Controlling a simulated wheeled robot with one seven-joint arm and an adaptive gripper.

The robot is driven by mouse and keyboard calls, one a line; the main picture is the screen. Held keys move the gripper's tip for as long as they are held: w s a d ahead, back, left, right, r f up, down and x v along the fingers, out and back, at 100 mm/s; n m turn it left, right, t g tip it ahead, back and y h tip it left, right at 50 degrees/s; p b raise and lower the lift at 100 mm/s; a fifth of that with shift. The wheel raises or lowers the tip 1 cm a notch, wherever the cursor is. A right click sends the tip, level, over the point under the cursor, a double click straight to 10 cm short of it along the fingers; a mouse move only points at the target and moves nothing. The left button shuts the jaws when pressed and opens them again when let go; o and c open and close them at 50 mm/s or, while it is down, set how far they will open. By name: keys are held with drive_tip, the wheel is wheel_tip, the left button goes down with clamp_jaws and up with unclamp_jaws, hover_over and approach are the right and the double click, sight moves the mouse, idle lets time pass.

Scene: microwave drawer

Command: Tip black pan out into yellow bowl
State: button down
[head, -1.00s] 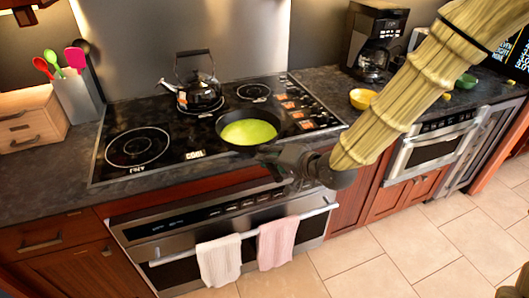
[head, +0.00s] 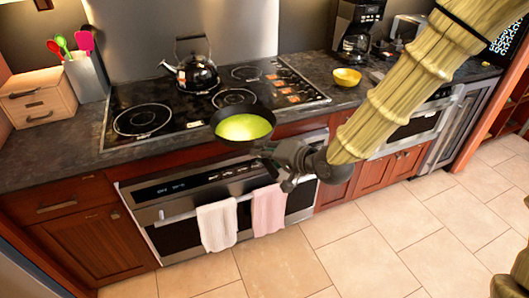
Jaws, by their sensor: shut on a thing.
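The black pan (head: 218,123) has yellow-green contents (head: 243,127) inside. It is held level in front of the cooktop's front edge in the head view. My gripper (head: 272,150) is shut on the pan, at the side nearest my arm; the handle is mostly hidden by the gripper. The yellow bowl (head: 346,78) stands upright on the dark counter to the right of the cooktop, up and to the right of the pan and apart from it.
A black kettle (head: 196,75) stands on the cooktop (head: 165,98). A coffee maker (head: 354,32) stands behind the bowl. A utensil holder (head: 87,76) and wooden box (head: 36,97) are at left. Two towels (head: 218,225) hang on the oven handle. Counter around the bowl is mostly clear.

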drive_tip(key=s+d+f+m+t+h, duration=0.1)
drive_tip(key=s+d+f+m+h, duration=0.1)
drive_tip(key=f, duration=0.6)
drive_tip(key=s+d+f+m+t+h, duration=0.1)
drive_tip(key=s+d+f+m+h, duration=0.1)
drive_tip(key=d+f, duration=0.5)
drive_tip(key=s+d+f+m+t+h, duration=0.1)
drive_tip(key=d+f+m+h, duration=0.3)
drive_tip(key=f, duration=0.4)
drive_tip(key=shift+s+d+f+h, duration=0.15)
drive_tip(key=shift+s+f+h, duration=0.2)
drive_tip(key=shift+s, duration=0.25)
drive_tip(key=shift+r, duration=0.1)
